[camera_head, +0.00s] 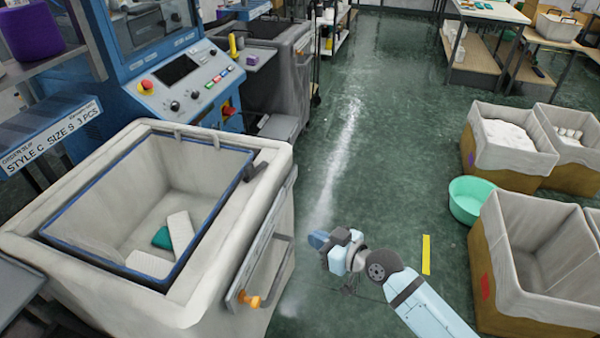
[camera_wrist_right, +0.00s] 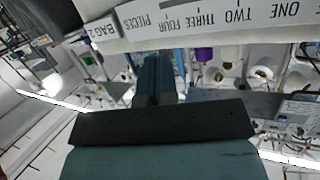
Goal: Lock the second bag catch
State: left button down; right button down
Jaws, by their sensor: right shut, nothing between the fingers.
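A large pale bag bin (camera_head: 150,305) stands at the left, with a blue-rimmed inner frame (camera_head: 62,248) set in its mouth. A dark catch-like piece (camera_head: 255,170) sits at the frame's right rear corner; I cannot tell whether it is locked. A metal bar with an orange knob (camera_head: 252,302) runs along the bin's right side. My right gripper (camera_head: 316,239) is shut and empty, to the right of the bar and apart from it. In the right wrist view its closed fingers (camera_wrist_right: 155,75) point towards a label strip (camera_wrist_right: 210,20) with number words. My left gripper is not in view.
White and teal knitted pieces (camera_head: 180,231) lie in the bin. A blue machine (camera_head: 170,75) with a control panel stands behind it. Cloth-lined crates (camera_head: 512,225) and a green tub (camera_head: 466,198) stand at the right. The green floor between is clear.

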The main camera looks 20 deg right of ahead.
jog(key=s+d+f+m+g+h+p, duration=0.1)
jog(key=s+h+p, duration=0.4)
jog(key=s, duration=1.4)
jog(key=f+m+p, duration=0.1)
jog(key=m+p, duration=0.1)
jog(key=p, duration=0.2)
jog(key=shift+s+d+h+p, duration=0.3)
jog(key=shift+d+p, duration=0.05)
jog(key=shift+d, duration=0.1)
